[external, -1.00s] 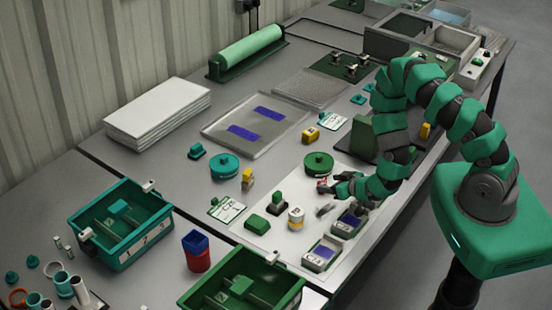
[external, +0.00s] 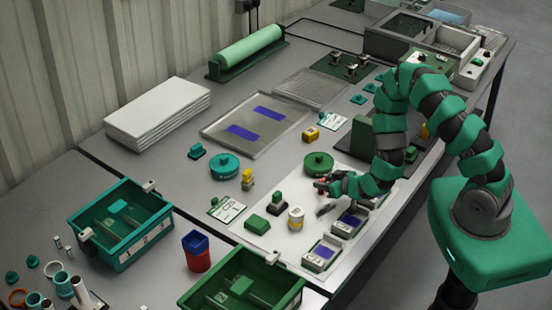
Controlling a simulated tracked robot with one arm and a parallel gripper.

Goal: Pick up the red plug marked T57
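A small red piece (external: 322,192) shows at the tip of my gripper (external: 321,185), over the white sheet (external: 280,242). It is mostly hidden by the fingers, and no T57 marking can be read. My gripper reaches in from the right, low over the sheet, just in front of the round green part (external: 318,163). The fingers are too small and overlapped to tell whether they are open, or whether they grip the red piece.
Close by stand a white and yellow cylinder (external: 296,218), a dark green-topped piece (external: 277,202) and a green block (external: 257,224). Two light holders with blue pads (external: 321,252) lie in front. A red and blue cup (external: 197,254) and green bins (external: 121,227) stand left.

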